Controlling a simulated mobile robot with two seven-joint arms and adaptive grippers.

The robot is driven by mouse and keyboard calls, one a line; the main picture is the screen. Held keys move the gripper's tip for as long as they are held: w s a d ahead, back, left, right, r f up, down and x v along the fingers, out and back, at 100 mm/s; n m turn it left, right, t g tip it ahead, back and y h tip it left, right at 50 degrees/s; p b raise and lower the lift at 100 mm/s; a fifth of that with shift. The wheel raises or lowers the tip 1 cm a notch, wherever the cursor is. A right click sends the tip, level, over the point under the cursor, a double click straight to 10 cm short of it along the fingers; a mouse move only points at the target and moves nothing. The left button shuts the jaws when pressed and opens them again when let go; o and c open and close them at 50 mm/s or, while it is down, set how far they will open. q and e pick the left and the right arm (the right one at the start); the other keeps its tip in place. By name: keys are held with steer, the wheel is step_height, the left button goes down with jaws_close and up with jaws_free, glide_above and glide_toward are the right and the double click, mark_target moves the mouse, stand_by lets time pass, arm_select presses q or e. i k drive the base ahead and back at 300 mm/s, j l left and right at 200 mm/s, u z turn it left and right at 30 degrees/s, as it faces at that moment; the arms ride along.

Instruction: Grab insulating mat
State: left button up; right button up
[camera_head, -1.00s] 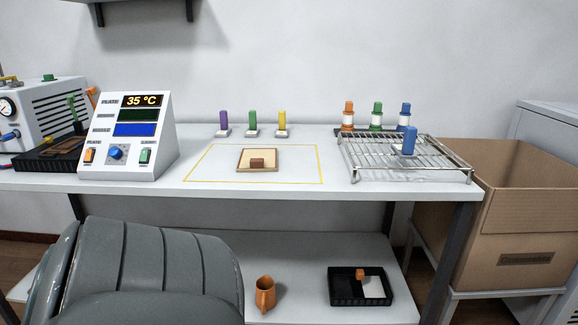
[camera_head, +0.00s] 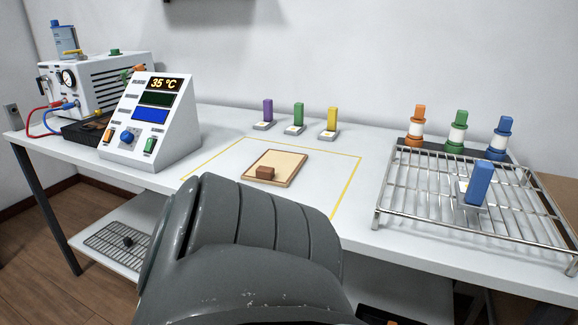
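A flat tan square with a darker brown rim, which looks like the insulating mat (camera_head: 286,164), lies on the white table inside a yellow taped outline. A small brown block (camera_head: 267,173) sits on its near left part. A large grey link of mine fills the lower middle, in front of the table, and hides part of the outline's near edge. Neither of my grippers is in view, so their distance from the mat does not show.
The white table (camera_head: 228,140) carries a sloped control box (camera_head: 168,130) reading 35 °C at left. Purple, green and yellow upright pieces stand behind the outline. A wire rack (camera_head: 415,190) with a blue-handled piece (camera_head: 479,184) is at right. Bare table surrounds the mat.

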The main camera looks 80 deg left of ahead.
mark_target(278, 168)
steer(key=u, duration=1.75)
